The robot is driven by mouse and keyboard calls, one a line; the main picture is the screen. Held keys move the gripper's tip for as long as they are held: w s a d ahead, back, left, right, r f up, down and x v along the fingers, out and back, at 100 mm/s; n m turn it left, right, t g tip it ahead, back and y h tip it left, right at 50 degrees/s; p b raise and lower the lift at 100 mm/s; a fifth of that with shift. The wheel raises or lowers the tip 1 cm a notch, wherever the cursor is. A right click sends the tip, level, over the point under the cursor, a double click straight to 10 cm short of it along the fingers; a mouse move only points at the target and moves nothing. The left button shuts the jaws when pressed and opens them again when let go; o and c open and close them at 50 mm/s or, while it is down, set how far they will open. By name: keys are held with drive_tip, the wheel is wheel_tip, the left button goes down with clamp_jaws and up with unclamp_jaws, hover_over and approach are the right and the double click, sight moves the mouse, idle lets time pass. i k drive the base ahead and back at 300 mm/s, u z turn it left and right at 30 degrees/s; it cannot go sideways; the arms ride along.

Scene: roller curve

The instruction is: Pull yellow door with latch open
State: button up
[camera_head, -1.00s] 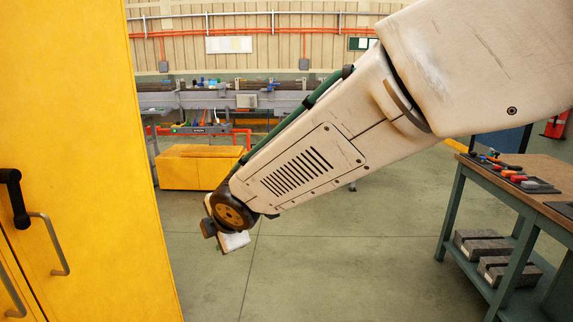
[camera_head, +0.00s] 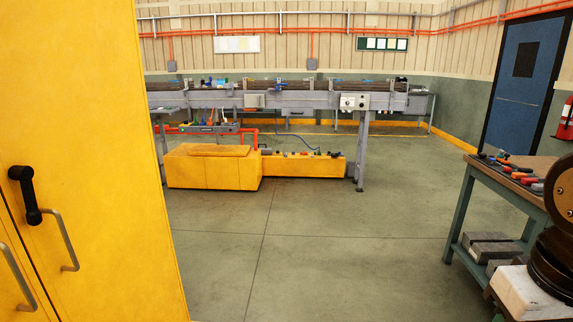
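The yellow cabinet door with the latch (camera_head: 97,150) fills the left side and looks shut against its neighbour. Its black latch lever (camera_head: 25,195) hangs down near the door seam. A grey bar handle (camera_head: 70,245) sits just right of and below the latch. A second grey handle (camera_head: 18,275) is on the neighbouring yellow door at the lower left. Only a dark wrist joint and a pale link of my arm show at the lower right edge, far from the door. My gripper's fingers are out of view.
A workbench (camera_head: 521,177) with tools on top and grey blocks below stands at the right. A grey roller conveyor (camera_head: 300,99) and low yellow boxes (camera_head: 210,170) are at the back. The floor (camera_head: 330,245) between the cabinet and workbench is clear.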

sight(74, 110)
drive_tip(key=u, duration=1.4)
drive_tip(key=k, duration=0.5)
drive_tip(key=z, duration=0.5)
drive_tip(key=i, duration=0.7)
drive_tip(key=u, duration=0.85)
